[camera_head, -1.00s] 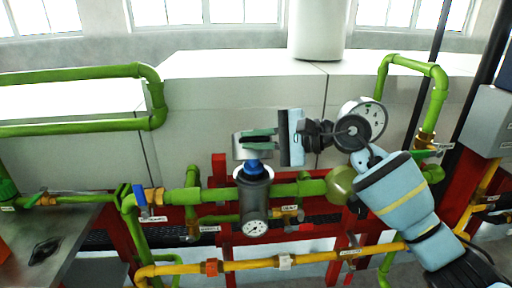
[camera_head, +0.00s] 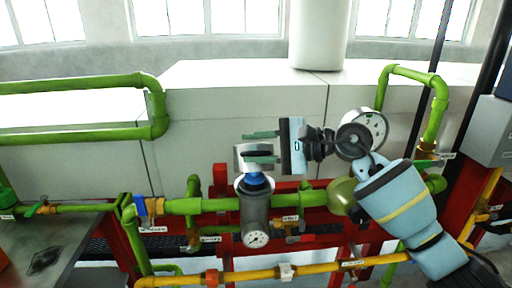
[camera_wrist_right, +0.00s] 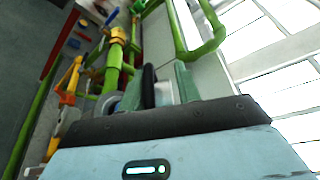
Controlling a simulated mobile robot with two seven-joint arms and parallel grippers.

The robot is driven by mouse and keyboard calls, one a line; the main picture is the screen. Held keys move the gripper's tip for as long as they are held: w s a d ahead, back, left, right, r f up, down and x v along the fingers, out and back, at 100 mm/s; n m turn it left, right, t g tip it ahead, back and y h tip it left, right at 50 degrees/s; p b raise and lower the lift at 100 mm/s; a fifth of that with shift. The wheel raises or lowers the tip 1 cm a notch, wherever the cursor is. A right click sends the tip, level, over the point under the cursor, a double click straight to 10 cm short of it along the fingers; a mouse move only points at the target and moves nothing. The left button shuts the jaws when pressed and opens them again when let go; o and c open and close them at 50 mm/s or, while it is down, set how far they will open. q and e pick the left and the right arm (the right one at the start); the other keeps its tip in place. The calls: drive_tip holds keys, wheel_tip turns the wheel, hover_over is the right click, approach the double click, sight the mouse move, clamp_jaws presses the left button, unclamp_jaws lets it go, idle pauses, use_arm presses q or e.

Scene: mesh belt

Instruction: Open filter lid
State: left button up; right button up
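The filter is a dark grey upright cylinder (camera_head: 256,212) with a round gauge on its front and a blue ring (camera_head: 254,180) at its top. A grey metallic lid piece (camera_head: 241,158) stands above the blue ring. My right gripper (camera_head: 262,144) reaches in from the right at lid height. Its two green fingers are spread, one above the other; the lower one overlaps the lid piece. In the right wrist view the fingers (camera_wrist_right: 158,90) stand apart, with a dark part and a pale part between them. Contact with the lid cannot be made out. My left gripper is out of view.
Green pipes (camera_head: 100,132) run on both sides, and a yellow pipe (camera_head: 325,265) crosses below the filter. A red frame (camera_head: 220,180) carries the pipes. A grey table (camera_head: 85,235) is at lower left.

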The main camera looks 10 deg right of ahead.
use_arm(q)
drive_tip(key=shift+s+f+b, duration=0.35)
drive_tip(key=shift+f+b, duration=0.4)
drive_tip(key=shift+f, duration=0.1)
use_arm(e)
drive_tip(key=v, duration=0.7)
drive_tip(key=shift+d, duration=0.3)
drive_tip(key=shift+s+r, duration=0.1)
drive_tip(key=shift+s, duration=0.05)
